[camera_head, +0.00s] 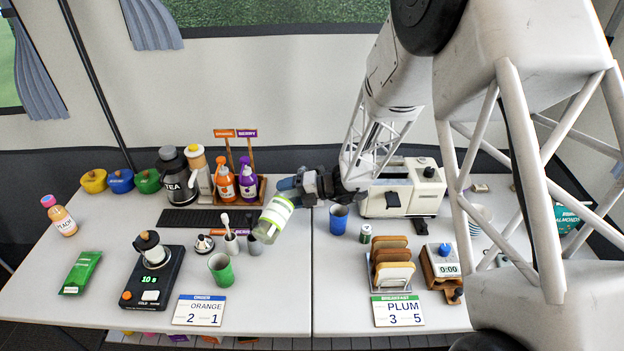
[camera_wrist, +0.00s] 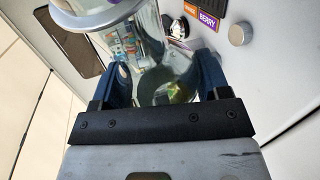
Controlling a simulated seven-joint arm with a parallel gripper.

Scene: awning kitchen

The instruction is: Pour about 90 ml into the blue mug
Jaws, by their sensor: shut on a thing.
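The blue mug (camera_head: 339,219) stands upright on the table, right of centre and just right of the gap between the two tabletops. My gripper (camera_head: 290,188) is shut on a clear container with a pale green label (camera_head: 278,211), held in the air left of the mug and tilted, its lower end toward the lower left. In the wrist view, the clear container (camera_wrist: 152,52) sits between the blue fingers of my gripper (camera_wrist: 167,80). I cannot tell its liquid level. The inside of the blue mug is too small to judge.
A green cup (camera_head: 221,270) and a grey cup with a brush (camera_head: 231,243) stand left of the held container. A small green-labelled jar (camera_head: 365,233), a toast rack (camera_head: 392,264) and a white machine (camera_head: 402,190) stand near the mug. A scale (camera_head: 152,278) is at left.

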